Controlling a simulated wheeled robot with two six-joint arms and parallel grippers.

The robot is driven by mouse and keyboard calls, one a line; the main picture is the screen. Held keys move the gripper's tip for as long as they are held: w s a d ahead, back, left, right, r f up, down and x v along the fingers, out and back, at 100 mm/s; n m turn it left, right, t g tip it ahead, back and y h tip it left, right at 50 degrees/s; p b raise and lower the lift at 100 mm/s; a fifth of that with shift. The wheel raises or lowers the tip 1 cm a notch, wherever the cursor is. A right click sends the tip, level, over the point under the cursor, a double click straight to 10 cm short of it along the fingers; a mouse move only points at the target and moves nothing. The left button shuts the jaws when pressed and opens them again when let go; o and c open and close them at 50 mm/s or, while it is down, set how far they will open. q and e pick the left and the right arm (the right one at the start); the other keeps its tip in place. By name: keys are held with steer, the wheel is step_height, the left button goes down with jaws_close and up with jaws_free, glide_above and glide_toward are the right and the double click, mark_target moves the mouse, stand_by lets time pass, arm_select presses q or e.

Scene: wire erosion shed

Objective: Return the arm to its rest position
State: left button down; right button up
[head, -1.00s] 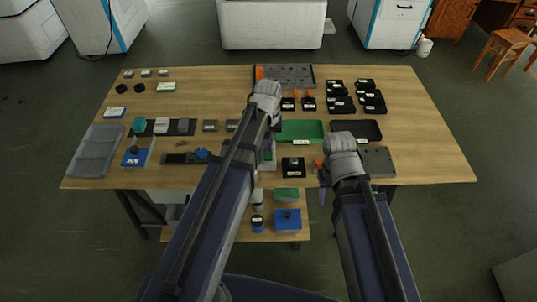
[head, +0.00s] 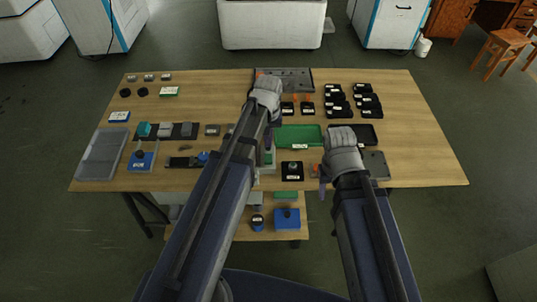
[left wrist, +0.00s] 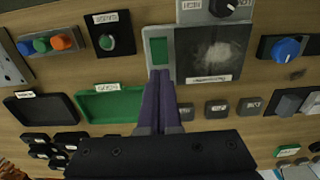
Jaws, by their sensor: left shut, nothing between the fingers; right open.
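My left gripper (left wrist: 160,85) is shut and empty in the left wrist view. Its purple fingers point over the table beside a grey unit with a dark, scuffed window (left wrist: 212,52) and a green panel. In the head view my left arm reaches over the middle of the table and mostly hides this gripper. My right gripper (head: 322,186) hangs at the table's front edge, near a grey panel (head: 376,164). It is open, though its fingers are small and partly hidden there.
The wooden table (head: 420,150) holds a green tray (head: 300,134), a black tray (head: 366,131), several black boxes, a grey tray (head: 102,152) at left and a grey plate (head: 290,76) at the back. A lower shelf (head: 245,236) is under the front. The table's right end is bare.

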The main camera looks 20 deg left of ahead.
arm_select(q)
steer(key=shift+r+p, duration=0.55)
steer(key=shift+r, duration=0.3)
steer(key=s+d+m+y, duration=0.1)
steer(key=s+d+m, duration=0.6)
steer(key=s+d, duration=0.3)
steer(key=s, duration=0.4)
steer(key=shift+s+d, duration=0.2)
steer(key=shift+d, duration=0.05)
